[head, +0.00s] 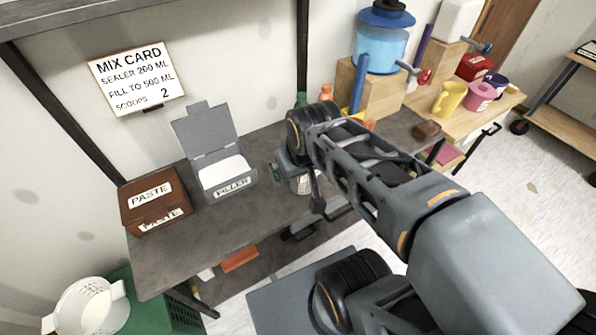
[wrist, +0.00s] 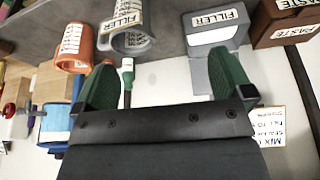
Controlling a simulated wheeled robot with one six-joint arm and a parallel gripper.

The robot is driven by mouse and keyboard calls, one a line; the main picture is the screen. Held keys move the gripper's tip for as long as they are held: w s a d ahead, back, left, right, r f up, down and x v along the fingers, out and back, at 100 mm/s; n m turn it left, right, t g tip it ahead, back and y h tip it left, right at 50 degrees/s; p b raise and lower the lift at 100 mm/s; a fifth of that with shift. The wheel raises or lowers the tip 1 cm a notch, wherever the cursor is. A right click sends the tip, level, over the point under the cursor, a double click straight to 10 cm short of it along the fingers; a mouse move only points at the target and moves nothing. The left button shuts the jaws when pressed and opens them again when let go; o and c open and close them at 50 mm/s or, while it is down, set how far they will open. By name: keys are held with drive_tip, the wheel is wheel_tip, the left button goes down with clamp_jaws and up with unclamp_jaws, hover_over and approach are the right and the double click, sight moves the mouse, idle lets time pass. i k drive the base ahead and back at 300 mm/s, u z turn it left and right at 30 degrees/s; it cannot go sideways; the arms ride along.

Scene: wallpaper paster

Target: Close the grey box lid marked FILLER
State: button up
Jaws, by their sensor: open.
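The grey FILLER box (head: 230,192) stands on the bench with white contents showing inside. Its grey lid (head: 205,133) is open and stands up at the back, near the wall. The box's labelled front (wrist: 214,32) also shows in the wrist view, at the upper right, upside down. My gripper (wrist: 165,72) is open, with its two green fingers apart and no object held between them. The right finger overlaps the lid area in the picture and hides part of it. In the head view my gripper is right of the box, mostly hidden by my arm.
A closed brown PASTE box (head: 148,206) stands left of the grey box. A grey FILLER jug (wrist: 130,38) and an orange jug (wrist: 80,45) are near my gripper. The mix card (head: 133,77) hangs on the wall. A blue dispenser (head: 382,45) stands at the back right.

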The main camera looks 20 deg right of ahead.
sight(206, 129)
drive_tip(key=u, duration=1.3)
drive_tip(key=k, duration=0.65)
drive_tip(key=z, duration=0.75)
drive_tip(key=i, duration=0.9)
drive_tip(key=u, duration=0.05)
